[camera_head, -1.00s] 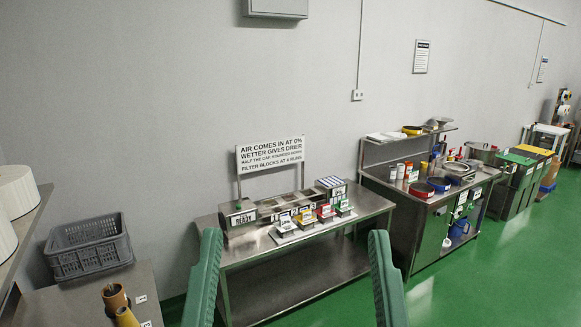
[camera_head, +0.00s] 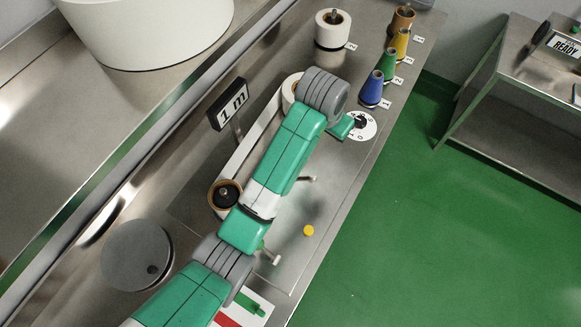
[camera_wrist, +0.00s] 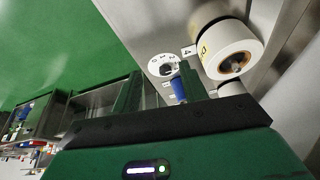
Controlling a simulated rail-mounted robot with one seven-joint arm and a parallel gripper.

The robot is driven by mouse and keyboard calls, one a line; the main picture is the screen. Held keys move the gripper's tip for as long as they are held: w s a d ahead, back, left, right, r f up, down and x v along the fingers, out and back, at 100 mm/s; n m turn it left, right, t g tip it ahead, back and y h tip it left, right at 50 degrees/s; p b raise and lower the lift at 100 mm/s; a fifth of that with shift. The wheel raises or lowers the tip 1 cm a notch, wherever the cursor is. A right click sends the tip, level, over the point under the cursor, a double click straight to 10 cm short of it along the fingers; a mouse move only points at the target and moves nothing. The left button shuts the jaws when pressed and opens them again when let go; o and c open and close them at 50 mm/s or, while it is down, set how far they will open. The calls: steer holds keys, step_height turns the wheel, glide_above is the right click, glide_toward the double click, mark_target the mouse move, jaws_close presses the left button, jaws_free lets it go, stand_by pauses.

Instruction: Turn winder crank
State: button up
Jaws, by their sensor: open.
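The winder stands on the steel bench with a white strip running between a near spool (camera_head: 225,194) and a far spool (camera_head: 291,92), which my arm partly hides. A grey disc (camera_head: 137,255) with a small dark knob lies at the left; I cannot tell whether it is the crank. My gripper (camera_head: 345,127) is open, at the far end of the winder beside a white numbered dial (camera_head: 360,127) with a dark centre. In the wrist view the dial (camera_wrist: 163,67) shows beyond the gripper (camera_wrist: 162,90).
Blue (camera_head: 372,88), green (camera_head: 386,65), yellow (camera_head: 402,44) and brown (camera_head: 403,18) cones line the bench's right edge. A white roll (camera_head: 333,30) stands at the back. A "1 m" sign (camera_head: 230,104) rises at the left. Green floor (camera_head: 430,220) is clear at right.

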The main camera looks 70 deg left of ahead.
steer(key=s+f+g, duration=0.1)
steer(key=s+f, duration=0.1)
steer(key=s, duration=0.1)
steer(key=s+a+f+n+g+h, duration=0.1)
steer(key=s+f, duration=0.2)
steer(key=s+a+f+g+h, duration=0.1)
steer(key=s+f, duration=0.2)
steer(key=s, duration=0.1)
steer(key=shift+a+f+b, duration=0.1)
steer(key=shift+f+b, duration=0.15)
steer(key=shift+b, duration=0.15)
step_height(320, 180, down, 8)
steer(key=shift+r, duration=0.1)
steer(key=shift+r, duration=0.1)
jaws_close()
